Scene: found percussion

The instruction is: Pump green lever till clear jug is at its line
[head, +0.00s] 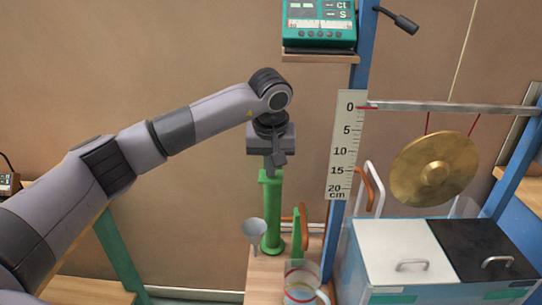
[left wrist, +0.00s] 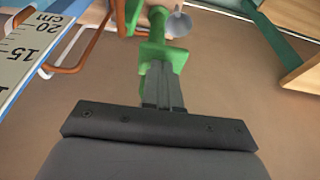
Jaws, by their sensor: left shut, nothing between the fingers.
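A green pump (head: 272,212) stands upright on a wooden surface, with a wider green piece at its top. That piece also shows in the left wrist view (left wrist: 152,50). I cannot tell whether it is the lever. My left gripper (head: 277,162) is shut and empty, pointing down at the pump's top; its fingers (left wrist: 163,72) overlap the green piece in the left wrist view, and contact is unclear. A clear jug (head: 301,284) with a red band stands at the bottom edge; its level is hard to read. My right gripper is not in view.
A grey funnel (head: 254,228) is beside the pump. A ruler (head: 344,145) on a blue post and a hanging brass gong (head: 434,168) are to the right. A box with white and black lids (head: 392,250) stands at lower right.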

